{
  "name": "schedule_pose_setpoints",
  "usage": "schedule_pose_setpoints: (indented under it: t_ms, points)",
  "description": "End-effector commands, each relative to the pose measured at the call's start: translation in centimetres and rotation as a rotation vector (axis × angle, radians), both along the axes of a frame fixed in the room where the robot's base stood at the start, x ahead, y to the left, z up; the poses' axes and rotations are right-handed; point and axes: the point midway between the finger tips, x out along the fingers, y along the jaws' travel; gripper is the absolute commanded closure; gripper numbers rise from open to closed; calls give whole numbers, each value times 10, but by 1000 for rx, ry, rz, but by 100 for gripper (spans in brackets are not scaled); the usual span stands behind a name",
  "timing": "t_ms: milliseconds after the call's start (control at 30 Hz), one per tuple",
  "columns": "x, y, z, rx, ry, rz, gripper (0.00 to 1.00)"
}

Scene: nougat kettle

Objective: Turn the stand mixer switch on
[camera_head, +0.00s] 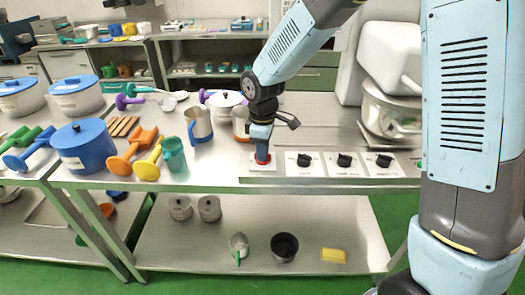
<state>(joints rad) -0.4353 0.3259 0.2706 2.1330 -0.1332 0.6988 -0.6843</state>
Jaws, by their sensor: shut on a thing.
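Three black knobs (344,160) on similar white plates stand in a row to the right. The white stand mixer (388,60) stands behind them at the right, with a steel bowl (392,112) under its head. My arm hides part of it.
Left of the gripper stand a steel jug (199,125), a teal mug (173,155), yellow and orange scoops (148,165) and a blue-lidded pot (83,148). Another cup (240,122) stands close behind my gripper.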

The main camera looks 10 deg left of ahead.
Motion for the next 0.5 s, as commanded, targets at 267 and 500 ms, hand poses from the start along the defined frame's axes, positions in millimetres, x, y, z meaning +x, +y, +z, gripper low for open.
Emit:
schedule_pose_setpoints:
  t_ms: [267,500]
  points:
    - [1,1,1,2,-2,-256,100]
    - [1,1,1,1,-2,-486,100]
